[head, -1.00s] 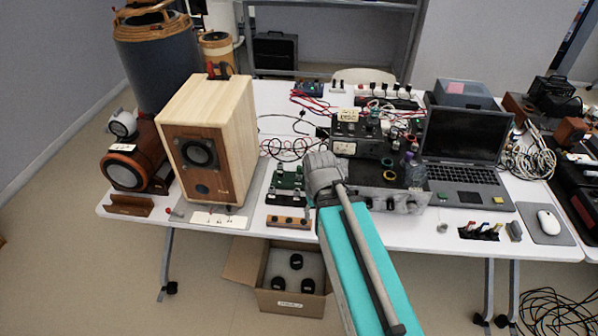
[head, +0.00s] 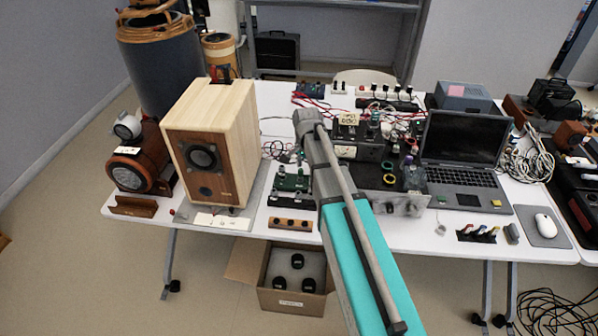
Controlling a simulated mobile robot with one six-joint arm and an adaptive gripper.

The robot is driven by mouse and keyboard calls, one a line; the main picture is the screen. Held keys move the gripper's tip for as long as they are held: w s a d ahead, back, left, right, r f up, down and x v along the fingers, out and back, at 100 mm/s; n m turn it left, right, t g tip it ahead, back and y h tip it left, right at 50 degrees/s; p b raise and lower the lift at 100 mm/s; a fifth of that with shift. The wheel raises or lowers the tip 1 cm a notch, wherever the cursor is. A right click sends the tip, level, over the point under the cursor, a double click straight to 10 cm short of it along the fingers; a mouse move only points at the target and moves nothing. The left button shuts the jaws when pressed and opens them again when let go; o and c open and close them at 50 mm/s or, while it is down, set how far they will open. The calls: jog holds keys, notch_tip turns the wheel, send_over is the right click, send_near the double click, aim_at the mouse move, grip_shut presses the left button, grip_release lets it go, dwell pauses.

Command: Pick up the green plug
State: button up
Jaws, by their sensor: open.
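I cannot tell for sure which thing is the green plug. A small green piece (head: 387,165) shows on the dark equipment right of my arm, and another greenish piece (head: 375,117) shows farther back near the cables. Both are small and their shape is unclear. My arm reaches up from the bottom of the head view, and its grey end part is over the table between the wooden speaker (head: 212,140) and the dark equipment (head: 372,150). The jaws of my gripper do not show; the arm hides them. I see nothing held.
A green circuit board (head: 291,182) and a wooden block with dark knobs (head: 290,222) lie left of my arm. An open laptop (head: 462,150) and a mouse (head: 546,224) stand to the right. Red and black cables clutter the back. A cardboard box (head: 292,300) stands under the table.

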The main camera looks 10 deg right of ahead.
aim_at(301, 169)
jog(key=w+r+m+p, duration=0.1)
jog(key=w+m, duration=0.5)
jog(key=w, duration=0.5)
jog(key=shift+a+r, duration=0.2)
jog(key=shift+r, duration=0.15)
jog(key=shift+f, duration=0.1)
notch_tip(301, 169, down, 8)
jog(key=b, duration=0.8)
jog(key=shift+f, duration=0.25)
jog(key=f+b, duration=0.1)
jog(key=b, duration=0.1)
jog(key=d+f+b, duration=0.1)
jog(key=f, duration=0.1)
jog(key=shift+s+f+b, duration=0.1)
jog(key=shift+f+b, duration=0.05)
jog(key=shift+b, duration=0.2)
jog(key=shift+a+f+b, duration=0.1)
jog(key=shift+f+b, duration=0.8)
jog(key=shift+f, duration=0.05)
grip_shut()
